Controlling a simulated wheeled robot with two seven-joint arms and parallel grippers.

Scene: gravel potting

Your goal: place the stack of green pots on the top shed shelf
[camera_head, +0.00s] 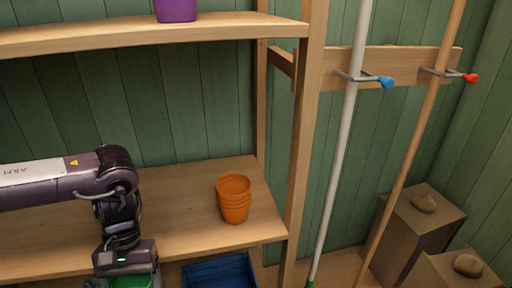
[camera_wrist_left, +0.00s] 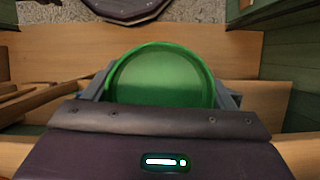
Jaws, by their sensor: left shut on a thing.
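The stack of green pots (camera_head: 131,283) shows only in part at the bottom edge of the head view. In the left wrist view the round rim and inside of a green pot (camera_wrist_left: 162,75) face the camera; how many pots are nested under it is hidden. My left gripper (camera_head: 127,281) points down and is shut on the green pots, its grey fingers on either side of the rim in the wrist view. The top shed shelf (camera_head: 130,36) is a wooden board at the upper left, above my left arm. My right gripper is not in view.
A purple container (camera_head: 176,10) stands on the top shelf. A stack of orange pots (camera_head: 234,200) stands on the lower shelf (camera_head: 180,215). A blue crate (camera_head: 220,272) is below it. A wooden post (camera_head: 303,130) and a white pole (camera_head: 342,140) are right of the shelves.

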